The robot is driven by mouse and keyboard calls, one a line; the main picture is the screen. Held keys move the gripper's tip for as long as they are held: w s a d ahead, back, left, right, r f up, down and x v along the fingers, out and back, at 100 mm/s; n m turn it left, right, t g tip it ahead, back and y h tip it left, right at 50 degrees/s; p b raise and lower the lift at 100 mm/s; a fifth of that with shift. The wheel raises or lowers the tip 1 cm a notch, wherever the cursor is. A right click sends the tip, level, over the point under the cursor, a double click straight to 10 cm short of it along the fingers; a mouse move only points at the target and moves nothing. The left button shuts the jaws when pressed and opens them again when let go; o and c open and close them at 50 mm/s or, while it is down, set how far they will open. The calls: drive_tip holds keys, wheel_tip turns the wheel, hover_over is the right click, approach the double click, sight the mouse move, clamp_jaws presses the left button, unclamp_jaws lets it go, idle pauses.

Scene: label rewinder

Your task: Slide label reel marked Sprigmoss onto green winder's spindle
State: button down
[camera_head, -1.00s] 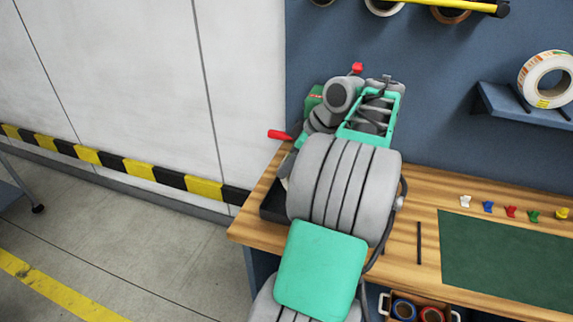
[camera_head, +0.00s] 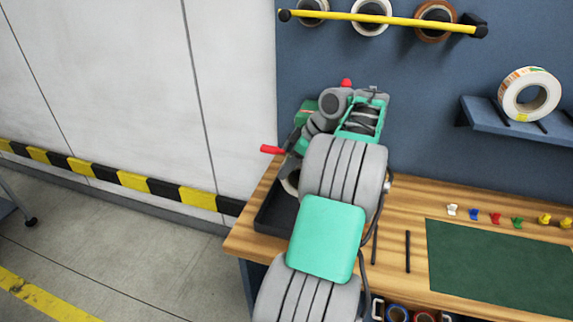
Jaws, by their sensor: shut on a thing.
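The green winder (camera_head: 307,109) stands at the back left of the bench, mostly hidden behind my arm. A red handle (camera_head: 272,149) sticks out to its left and a red knob (camera_head: 346,83) shows above it. Its spindle cannot be made out. A pale reel (camera_head: 290,182) shows in part beside my arm, over the black tray; I cannot tell whether it rests there. A white label reel (camera_head: 530,70) stands on the wall shelf. No marking is readable on either reel. My gripper's fingers and whatever is between them are hidden behind my arm.
The black tray (camera_head: 273,214) lies at the bench's left end. Rolls (camera_head: 371,8) hang on a yellow rail (camera_head: 385,18). A green mat (camera_head: 490,262) and several small coloured clips (camera_head: 495,218) lie to the right.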

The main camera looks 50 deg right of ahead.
drive_tip(key=shift+w+d+r+p, duration=0.25)
drive_tip(key=shift+d+r+p, duration=0.1)
drive_tip(key=shift+d+r, duration=0.05)
drive_tip(key=w+d+p, duration=0.3)
drive_tip(key=d+p, duration=0.4)
drive_tip(key=p, duration=0.2)
drive_tip(key=shift+f, duration=0.4)
drive_tip(key=shift+f, duration=0.1)
drive_tip(key=c, duration=0.6)
unclamp_jaws()
drive_tip(key=shift+d, duration=0.1)
drive_tip(key=shift+c, duration=0.2)
